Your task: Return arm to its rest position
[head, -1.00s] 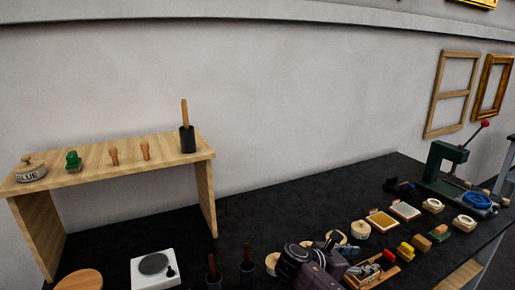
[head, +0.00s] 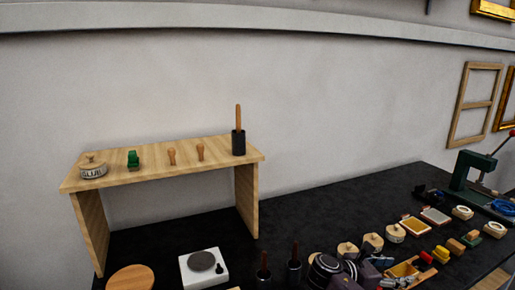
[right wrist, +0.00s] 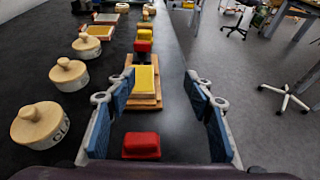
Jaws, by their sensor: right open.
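My right gripper (head: 348,274) shows at the bottom edge of the head view, over the near part of the black bench. In the right wrist view the same gripper (right wrist: 160,92) has its blue-padded fingers wide apart, with nothing held between them. A red block (right wrist: 142,146) and a yellow block on wooden pieces (right wrist: 144,80) appear in the gap, on the bench below. My left gripper is in neither view.
A wooden shelf (head: 165,166) stands at the left with a glue pot (head: 93,168) on top. Lidded pots (head: 373,243) and a wooden tray (head: 405,270) lie near my right arm. A green press (head: 473,172) stands far right. Open floor (right wrist: 245,70) lies beyond the bench edge.

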